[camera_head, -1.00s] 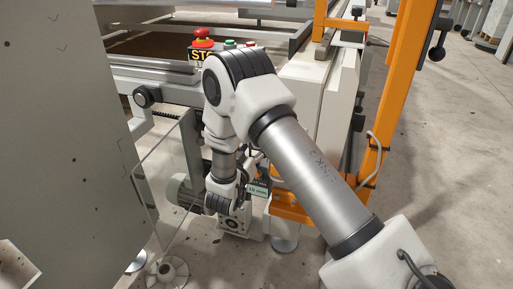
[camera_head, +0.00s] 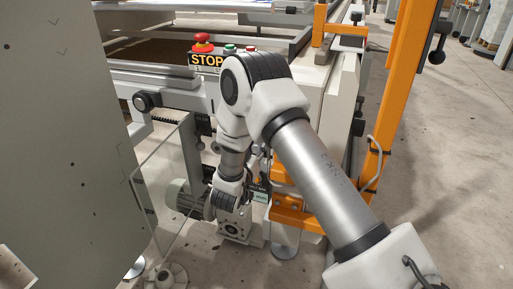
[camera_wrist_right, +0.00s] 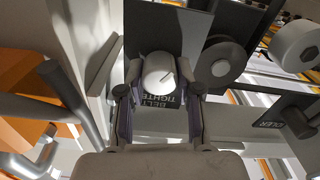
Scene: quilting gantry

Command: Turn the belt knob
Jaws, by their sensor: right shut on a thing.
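The belt knob (camera_wrist_right: 158,74) is a pale round knob with a slanted dark mark on its face. It sits on a dark panel above a label (camera_wrist_right: 160,101) that reads "BELT" and a partly hidden second word. My right gripper (camera_wrist_right: 157,92) is shut on the knob, one finger on each side, in the right wrist view. In the head view my right arm reaches down in front of the machine, and the knob and fingers are hidden behind it. My left gripper is in neither current view.
A red stop button (camera_head: 203,43) and small green and red buttons stand on the machine edge. A clear guard panel (camera_head: 160,185) and a motor (camera_head: 183,197) are left of my wrist. An orange post (camera_head: 388,110) rises at right. A grey rounded knob (camera_wrist_right: 222,62) sits beside the belt knob.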

